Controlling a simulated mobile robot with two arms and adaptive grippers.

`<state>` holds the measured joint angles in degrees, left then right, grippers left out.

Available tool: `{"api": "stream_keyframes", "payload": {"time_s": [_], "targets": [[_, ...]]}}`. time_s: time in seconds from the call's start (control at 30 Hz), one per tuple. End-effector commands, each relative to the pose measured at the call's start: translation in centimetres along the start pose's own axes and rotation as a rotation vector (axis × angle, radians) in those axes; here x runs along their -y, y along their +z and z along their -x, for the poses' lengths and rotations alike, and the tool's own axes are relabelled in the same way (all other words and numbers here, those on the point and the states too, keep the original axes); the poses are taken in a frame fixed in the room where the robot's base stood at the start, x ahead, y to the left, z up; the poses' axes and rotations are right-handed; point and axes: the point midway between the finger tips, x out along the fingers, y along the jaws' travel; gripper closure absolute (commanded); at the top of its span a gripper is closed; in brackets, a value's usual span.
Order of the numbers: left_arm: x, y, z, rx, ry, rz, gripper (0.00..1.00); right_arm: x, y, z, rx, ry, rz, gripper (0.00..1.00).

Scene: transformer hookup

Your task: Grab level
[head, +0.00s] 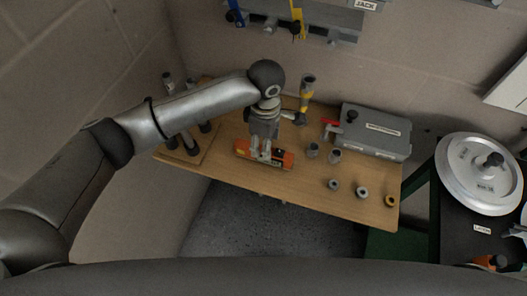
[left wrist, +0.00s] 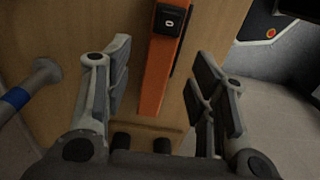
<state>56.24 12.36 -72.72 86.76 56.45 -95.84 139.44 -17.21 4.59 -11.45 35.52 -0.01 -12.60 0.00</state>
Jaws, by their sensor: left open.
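The level is an orange bar (head: 285,161) with dark and pale parts, lying on the wooden table near its front edge. In the left wrist view the level (left wrist: 158,75) runs upright through the picture, with a black block on it. My left gripper (head: 262,155) is right over the level and hides its middle in the head view. In the left wrist view the left gripper (left wrist: 162,72) is open, with one finger on each side of the level and a visible gap at both sides. My right gripper is not in view.
On the wooden table (head: 225,140) stand a grey case (head: 372,132), several small grey cylinders and rings, and a yellow-handled tool (head: 305,93). A round metal lid (head: 478,172) lies at the right. A wall rack (head: 300,18) hangs behind.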

Motion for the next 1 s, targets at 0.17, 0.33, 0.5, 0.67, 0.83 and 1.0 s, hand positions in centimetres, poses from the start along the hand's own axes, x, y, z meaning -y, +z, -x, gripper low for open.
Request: {"api": "stream_keyframes", "payload": {"time_s": [0.17, 0.33, 0.5, 0.67, 0.83, 1.0], "targets": [[0.0, -0.1, -2.8, -0.002, -0.003, 0.000, 0.48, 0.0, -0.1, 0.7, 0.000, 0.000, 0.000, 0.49], [0.0, -0.1, -4.1, -0.002, -0.001, -0.002, 0.48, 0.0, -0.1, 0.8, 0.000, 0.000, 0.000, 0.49], [0.0, -0.1, -4.1, -0.001, 0.000, -0.002, 0.48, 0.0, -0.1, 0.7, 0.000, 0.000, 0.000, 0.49], [0.0, -0.1, -4.1, -0.001, 0.000, -0.002, 0.65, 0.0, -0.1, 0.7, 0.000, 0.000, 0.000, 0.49], [0.0, -0.1, -4.1, -0.001, 0.000, -0.002, 0.87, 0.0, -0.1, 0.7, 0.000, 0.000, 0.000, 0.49], [-0.1, -0.1, -4.0, 0.000, 0.000, -0.002, 1.00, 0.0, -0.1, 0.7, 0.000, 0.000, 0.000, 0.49]]}}
